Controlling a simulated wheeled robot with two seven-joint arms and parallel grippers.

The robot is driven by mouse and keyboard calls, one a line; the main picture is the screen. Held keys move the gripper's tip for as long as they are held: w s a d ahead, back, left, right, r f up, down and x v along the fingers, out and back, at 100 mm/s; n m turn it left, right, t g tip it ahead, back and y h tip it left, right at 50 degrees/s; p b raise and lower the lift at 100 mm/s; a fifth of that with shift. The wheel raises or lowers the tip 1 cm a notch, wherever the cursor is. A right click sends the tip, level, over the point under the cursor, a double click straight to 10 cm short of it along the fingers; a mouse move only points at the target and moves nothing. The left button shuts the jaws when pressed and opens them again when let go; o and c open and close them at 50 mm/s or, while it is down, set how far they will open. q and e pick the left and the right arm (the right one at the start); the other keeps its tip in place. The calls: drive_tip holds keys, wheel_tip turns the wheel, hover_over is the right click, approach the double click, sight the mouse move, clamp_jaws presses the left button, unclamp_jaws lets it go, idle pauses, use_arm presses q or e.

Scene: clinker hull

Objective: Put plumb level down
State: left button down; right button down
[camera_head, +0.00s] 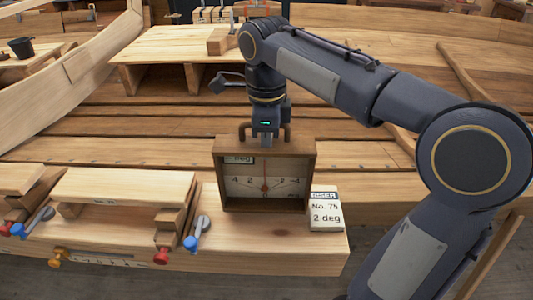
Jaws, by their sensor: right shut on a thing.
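The plumb level (264,204) is a brown wooden box frame with a pale numbered dial and a red and dark pointer near its middle. It stands upright at the right part of the wooden bench (240,250). My right gripper (265,138) comes down from above and is shut on the plumb level's top handle. The arm reaches in from the right. Whether the level's base bears fully on the bench I cannot tell. My left gripper is not in view.
A card (326,211) reading "No. 75 2 deg" stands just right of the level. Left of it are a raised board (125,186) and clamps with blue handles (191,243) and red handles (162,256). Hull planks lie behind.

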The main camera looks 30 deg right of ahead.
drive_tip(key=shift+f, duration=1.5)
drive_tip(key=c, duration=1.5)
unclamp_jaws()
drive_tip(key=shift+f, duration=0.1)
drive_tip(key=shift+o, duration=0.2)
wheel_tip(320, 180, up, 12)
drive_tip(key=shift+r+p, duration=0.15)
drive_tip(key=shift+p, duration=0.4)
